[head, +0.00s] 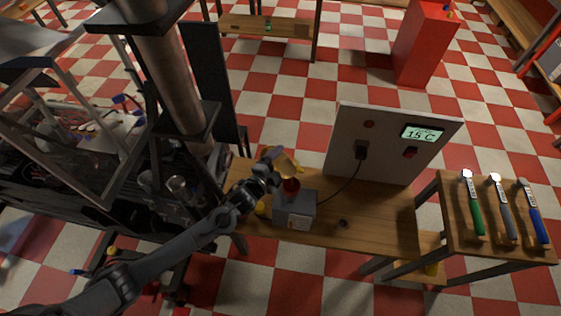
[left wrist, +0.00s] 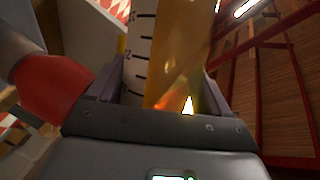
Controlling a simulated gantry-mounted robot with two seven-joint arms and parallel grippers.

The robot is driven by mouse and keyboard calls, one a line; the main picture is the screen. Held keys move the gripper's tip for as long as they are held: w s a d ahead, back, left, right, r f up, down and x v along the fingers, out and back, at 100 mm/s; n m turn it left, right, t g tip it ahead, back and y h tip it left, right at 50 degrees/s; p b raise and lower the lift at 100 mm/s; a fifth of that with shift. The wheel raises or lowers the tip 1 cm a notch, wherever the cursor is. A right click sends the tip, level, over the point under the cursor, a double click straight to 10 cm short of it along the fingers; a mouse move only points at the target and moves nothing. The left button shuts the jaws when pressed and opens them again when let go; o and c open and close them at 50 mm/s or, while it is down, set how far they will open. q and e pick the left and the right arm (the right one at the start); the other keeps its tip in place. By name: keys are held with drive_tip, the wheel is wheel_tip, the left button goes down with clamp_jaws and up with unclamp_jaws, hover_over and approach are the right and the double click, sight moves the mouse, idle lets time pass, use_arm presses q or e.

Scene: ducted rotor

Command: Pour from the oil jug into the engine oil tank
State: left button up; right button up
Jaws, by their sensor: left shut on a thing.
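My left gripper (head: 270,166) is shut on the oil jug (head: 288,163), above the left part of the wooden bench. The jug looks amber and tilted in the head view. In the left wrist view the jug (left wrist: 140,50) stands between the fingers (left wrist: 165,92), with a black measuring scale on a pale strip and amber oil beside it. The engine oil tank (head: 295,210) is a grey box with a pale label and a red top part (head: 291,186), just below the jug. A red rounded part (left wrist: 55,90) shows left of the fingers. The jug's mouth and any oil stream are not clear.
A small dark round part (head: 342,223) lies on the bench. Tools (head: 503,210) lie on the right table. A dark column (head: 172,70) rises at left.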

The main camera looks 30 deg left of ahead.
use_arm(q)
drive_tip(key=shift+r+m, duration=0.1)
drive_tip(key=shift+m, duration=0.3)
idle(0.9)
idle(0.8)
idle(0.7)
idle(0.8)
